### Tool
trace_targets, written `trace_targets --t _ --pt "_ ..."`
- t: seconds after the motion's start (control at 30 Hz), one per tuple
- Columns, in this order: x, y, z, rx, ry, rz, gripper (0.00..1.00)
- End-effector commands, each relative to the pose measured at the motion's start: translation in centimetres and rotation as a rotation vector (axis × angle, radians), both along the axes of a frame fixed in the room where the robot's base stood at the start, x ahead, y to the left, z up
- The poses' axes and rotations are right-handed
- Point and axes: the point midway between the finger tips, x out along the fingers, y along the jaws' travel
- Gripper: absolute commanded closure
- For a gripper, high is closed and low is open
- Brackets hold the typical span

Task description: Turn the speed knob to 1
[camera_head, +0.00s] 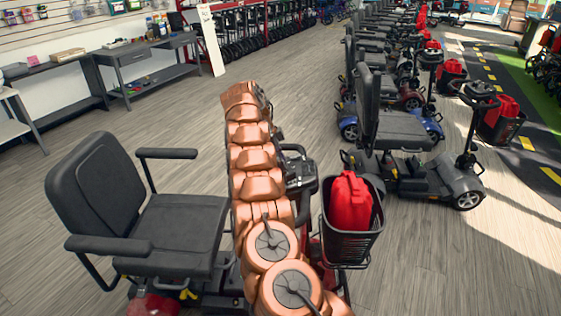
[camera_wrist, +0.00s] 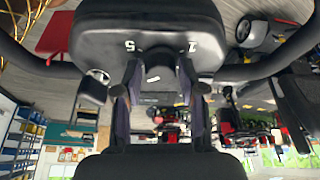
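The dark speed knob (camera_wrist: 158,68) sits on the black scooter console (camera_wrist: 150,22) in the wrist view, with a small white mark on it. White digits show upside down on the console at either side, a 5 at left and what looks like a 1 at right. My gripper (camera_wrist: 160,75) has its two fingers spread on either side of the knob, close to its sides. I cannot tell whether they touch it. In the head view the console (camera_head: 300,172) is partly hidden behind my copper arm, and my gripper is hidden there.
The scooter's black seat (camera_head: 180,235) is left of my arm. Its front basket (camera_head: 350,240) holds a red container (camera_head: 350,200). More scooters (camera_head: 415,165) stand in a row at right. Grey side tables (camera_head: 150,60) line the wall; the floor between is clear.

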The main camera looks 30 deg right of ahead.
Motion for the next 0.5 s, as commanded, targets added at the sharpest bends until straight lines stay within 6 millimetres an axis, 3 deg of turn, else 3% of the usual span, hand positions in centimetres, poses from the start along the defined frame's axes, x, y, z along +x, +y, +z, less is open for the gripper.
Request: trace_targets --t 0.07,0.33,0.5 --pt "0.0 0.0 0.0 0.0 0.0 0.0 0.71" --pt "-0.01 0.01 -0.01 0.0 0.001 0.0 0.99" --pt "-0.03 0.03 -0.08 0.001 0.002 0.005 1.0"
